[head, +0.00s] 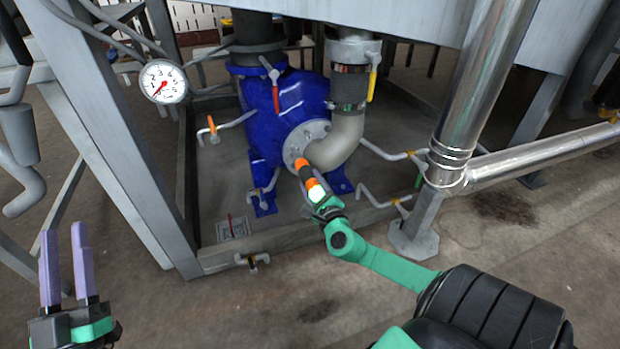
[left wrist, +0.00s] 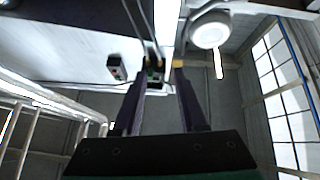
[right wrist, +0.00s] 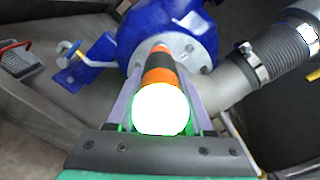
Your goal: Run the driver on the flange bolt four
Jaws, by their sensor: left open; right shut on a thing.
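The driver (head: 306,178), orange and black with a glowing white rear end, is held in my right gripper (head: 319,204). It also shows between the fingers in the right wrist view (right wrist: 159,76). Its front end is at the lower part of the grey round flange (head: 293,146) on the blue pump (head: 258,110). The flange shows in the right wrist view (right wrist: 199,55) with several bolts around its rim. The driver covers the bolt at its tip; I cannot tell its number or whether they touch. My left gripper (head: 65,238) is open and empty, far left, pointing up.
A grey elbow pipe (head: 346,143) leaves the flange and rises to the right. A pressure gauge (head: 163,81) hangs at upper left. A metal frame post (head: 110,150) stands between my left gripper and the pump. A shiny pipe (head: 475,90) runs down at right.

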